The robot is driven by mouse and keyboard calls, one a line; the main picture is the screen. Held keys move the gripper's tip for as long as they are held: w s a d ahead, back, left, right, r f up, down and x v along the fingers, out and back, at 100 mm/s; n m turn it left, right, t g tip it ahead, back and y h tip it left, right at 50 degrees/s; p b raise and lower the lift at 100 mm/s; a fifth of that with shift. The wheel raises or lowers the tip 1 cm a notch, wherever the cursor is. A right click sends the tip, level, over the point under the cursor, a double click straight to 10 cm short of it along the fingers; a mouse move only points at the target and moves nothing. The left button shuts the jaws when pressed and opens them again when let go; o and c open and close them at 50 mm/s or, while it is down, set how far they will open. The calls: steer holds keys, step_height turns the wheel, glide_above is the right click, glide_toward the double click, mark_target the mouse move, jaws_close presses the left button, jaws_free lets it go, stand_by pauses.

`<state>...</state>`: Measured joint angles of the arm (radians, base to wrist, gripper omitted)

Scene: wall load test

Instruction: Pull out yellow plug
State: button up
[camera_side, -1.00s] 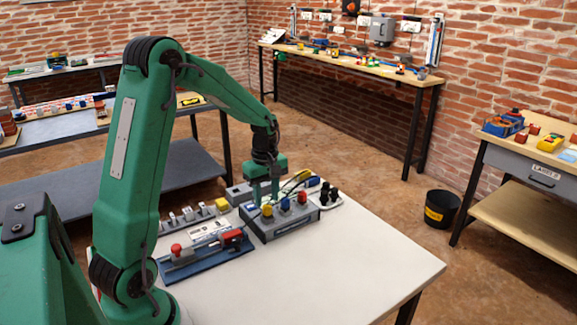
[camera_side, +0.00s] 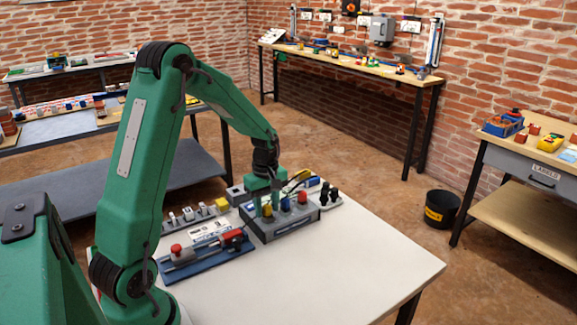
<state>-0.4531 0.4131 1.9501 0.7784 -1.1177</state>
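The yellow plug (camera_side: 267,211) stands at the left end of a grey socket box (camera_side: 283,231) on the white table. A blue plug (camera_side: 285,205) and a red plug (camera_side: 303,198) stand in the same box to its right. My gripper (camera_side: 266,204) points straight down over the yellow plug, with one finger on each side of it. The fingers are apart, and the plug shows between their tips. I cannot tell whether they touch it. The lower end of the plug is small and hard to make out.
A blue-based fixture with red parts (camera_side: 205,256) lies left of the box. A row of small grey parts with a yellow block (camera_side: 221,205) is behind it. Black knobs (camera_side: 329,191) stand close right. The white table's (camera_side: 350,265) front right is clear.

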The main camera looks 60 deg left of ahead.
mark_target(267, 205)
steer(key=c, duration=0.8)
steer(key=shift+r, duration=1.65)
stand_by(0.4)
steer(key=shift+r, duration=2.05)
steer(key=shift+a, duration=0.1)
